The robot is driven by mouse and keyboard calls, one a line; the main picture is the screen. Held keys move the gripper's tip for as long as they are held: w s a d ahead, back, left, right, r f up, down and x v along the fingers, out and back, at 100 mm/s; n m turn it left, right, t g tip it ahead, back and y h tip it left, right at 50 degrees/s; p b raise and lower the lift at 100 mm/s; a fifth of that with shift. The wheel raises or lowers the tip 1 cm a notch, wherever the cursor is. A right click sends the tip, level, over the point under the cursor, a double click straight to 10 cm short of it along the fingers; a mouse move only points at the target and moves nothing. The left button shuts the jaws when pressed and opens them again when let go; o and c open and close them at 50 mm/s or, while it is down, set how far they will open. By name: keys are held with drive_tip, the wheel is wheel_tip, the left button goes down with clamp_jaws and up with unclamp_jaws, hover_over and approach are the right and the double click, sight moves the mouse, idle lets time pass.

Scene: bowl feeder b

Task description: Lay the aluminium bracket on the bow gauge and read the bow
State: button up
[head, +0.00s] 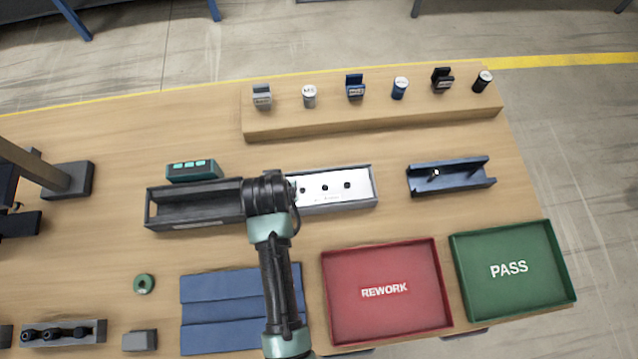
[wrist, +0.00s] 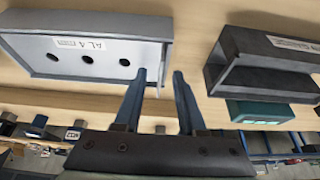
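The aluminium bracket (head: 335,188) is a pale plate with round holes, lying inside a grey rim right of my gripper in the head view. In the wrist view the bracket (wrist: 75,58) fills the upper left and has an AL 4 label. A dark open channel (head: 185,222), apparently the bow gauge, lies left of my gripper with a teal button unit (head: 194,170) behind it. The channel (wrist: 262,72) looks empty. My arm hides that gap in the head view.
A red REWORK tray (head: 345,325) and green PASS tray (head: 545,290) stand at the front right. A blue channel piece (head: 455,182) lies behind them. A wooden ledge (head: 370,125) with small labelled blocks and cylinders runs along the back. A blue mat (head: 215,310) lies in front.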

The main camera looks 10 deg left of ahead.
drive_tip(key=shift+f, duration=0.1)
clamp_jaws()
idle(1.4)
